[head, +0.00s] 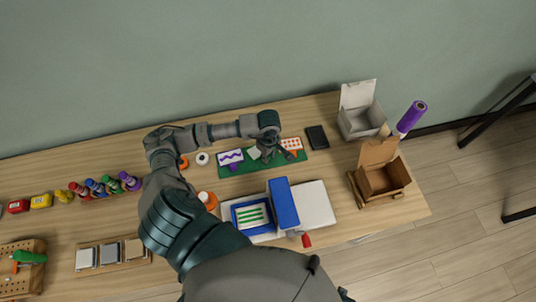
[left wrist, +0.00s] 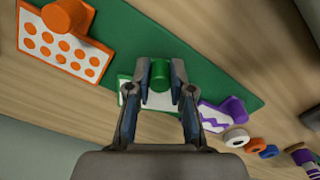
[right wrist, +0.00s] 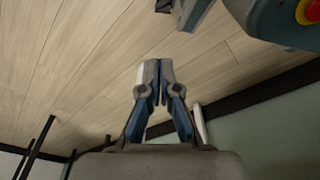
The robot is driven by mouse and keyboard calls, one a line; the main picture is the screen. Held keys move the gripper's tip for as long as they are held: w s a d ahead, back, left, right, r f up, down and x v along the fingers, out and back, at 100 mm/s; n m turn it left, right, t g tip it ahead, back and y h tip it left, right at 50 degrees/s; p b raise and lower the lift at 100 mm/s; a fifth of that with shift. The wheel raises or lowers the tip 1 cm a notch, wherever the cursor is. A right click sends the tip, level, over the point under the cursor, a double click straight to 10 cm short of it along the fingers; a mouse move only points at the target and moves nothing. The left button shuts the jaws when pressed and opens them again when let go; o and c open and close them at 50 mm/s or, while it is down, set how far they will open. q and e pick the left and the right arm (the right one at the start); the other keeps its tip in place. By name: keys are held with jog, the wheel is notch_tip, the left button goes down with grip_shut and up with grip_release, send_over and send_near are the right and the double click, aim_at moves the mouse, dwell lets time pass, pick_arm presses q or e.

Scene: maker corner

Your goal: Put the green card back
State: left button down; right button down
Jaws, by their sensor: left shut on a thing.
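The green board (head: 262,166) lies at the back of the table. My left gripper (head: 268,151) is over its middle. In the left wrist view, my left gripper (left wrist: 167,84) is shut on a green knob (left wrist: 179,72). The white card (left wrist: 160,101) under the knob is at the board, mostly hidden by the fingers. I cannot tell whether it touches the board. A purple-wave card (head: 230,156) is at left and an orange-dotted card (head: 292,144) at right. My right gripper (right wrist: 157,84) is shut and empty, away from the table.
A blue press (head: 283,204) with a green-striped sheet (head: 252,215) stands in front. A black slab (head: 317,137), a grey box (head: 361,118) and a cardboard box (head: 382,178) are right.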

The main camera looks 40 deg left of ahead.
pick_arm(q)
jog(key=c, duration=1.3)
grip_release()
jog(key=shift+a+f, duration=0.1)
jog(key=shift+o, duration=1.3)
jog(key=shift+a, duration=0.3)
pick_arm(e)
jog(key=shift+w+a+r, duration=0.25)
jog(key=shift+r, duration=0.1)
pick_arm(q)
jog(key=shift+d+r, duration=0.1)
jog(key=shift+r, duration=0.3)
notch_tip(320, 180, up, 11)
jog(key=shift+r+p, duration=0.2)
jog(key=shift+p, duration=0.1)
pick_arm(e)
jog(key=shift+s+d+f, duration=0.15)
jog(key=shift+s+f, duration=0.8)
jog(key=shift+f, duration=0.05)
pick_arm(q)
jog(key=shift+w, duration=0.1)
pick_arm(e)
jog(key=shift+w, duration=0.15)
